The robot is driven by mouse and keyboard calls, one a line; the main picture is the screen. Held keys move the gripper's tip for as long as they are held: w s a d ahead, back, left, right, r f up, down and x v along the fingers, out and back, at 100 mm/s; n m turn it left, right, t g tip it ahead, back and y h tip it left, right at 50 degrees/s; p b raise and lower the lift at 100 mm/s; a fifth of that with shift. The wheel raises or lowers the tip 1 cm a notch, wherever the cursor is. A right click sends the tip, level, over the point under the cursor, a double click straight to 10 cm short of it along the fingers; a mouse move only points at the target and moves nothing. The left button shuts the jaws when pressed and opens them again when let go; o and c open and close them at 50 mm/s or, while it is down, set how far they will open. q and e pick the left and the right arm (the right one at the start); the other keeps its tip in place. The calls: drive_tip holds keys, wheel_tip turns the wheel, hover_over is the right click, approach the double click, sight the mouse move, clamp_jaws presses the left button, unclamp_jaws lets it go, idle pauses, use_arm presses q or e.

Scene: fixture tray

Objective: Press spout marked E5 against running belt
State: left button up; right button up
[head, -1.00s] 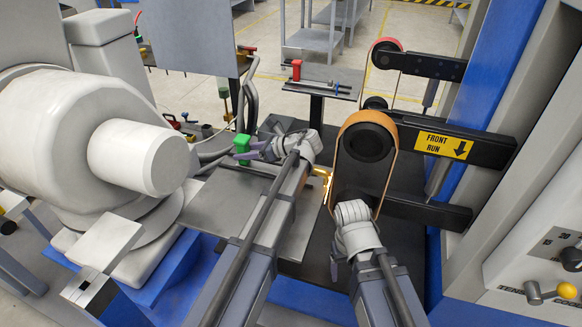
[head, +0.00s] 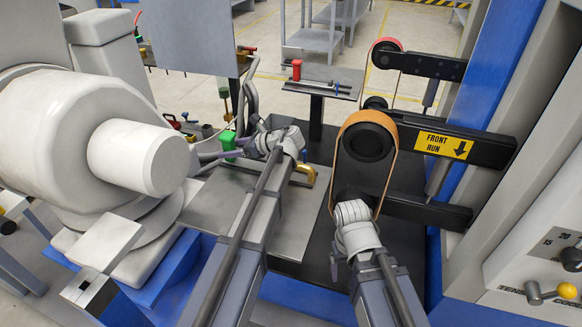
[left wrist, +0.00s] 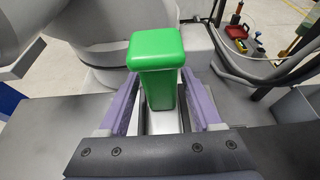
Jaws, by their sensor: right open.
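The running belt (head: 345,180) is an orange loop around a black wheel. A brass-coloured spout (head: 309,174) is left of it, with a gap between them. I cannot read an E5 mark. My left gripper (head: 236,151) is shut on a green-topped block (head: 228,141), which moves together with the spout. In the left wrist view the green block (left wrist: 157,65) stands between the purple fingers; the spout is not seen there. My right gripper (head: 352,211) is open, just below the belt's wheel; its fingers are mostly hidden.
A yellow FRONT RUN sign (head: 443,145) with a down arrow is on the belt arm. A grey plate (head: 290,235) lies under my left arm. A large white rounded machine (head: 90,130) crowds the left side. A small stand (head: 320,80) holds a red item behind.

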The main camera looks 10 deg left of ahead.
use_arm(q)
drive_tip(key=shift+o, duration=0.9)
drive_tip(key=p+v, duration=0.2)
drive_tip(key=v, duration=0.4)
drive_tip(key=shift+d+r+p, duration=0.2)
drive_tip(key=shift+d+p, duration=0.15)
drive_tip(key=shift+s+d+r, duration=0.1)
drive_tip(key=shift+s+d, duration=0.05)
drive_tip(key=shift+d, duration=0.35)
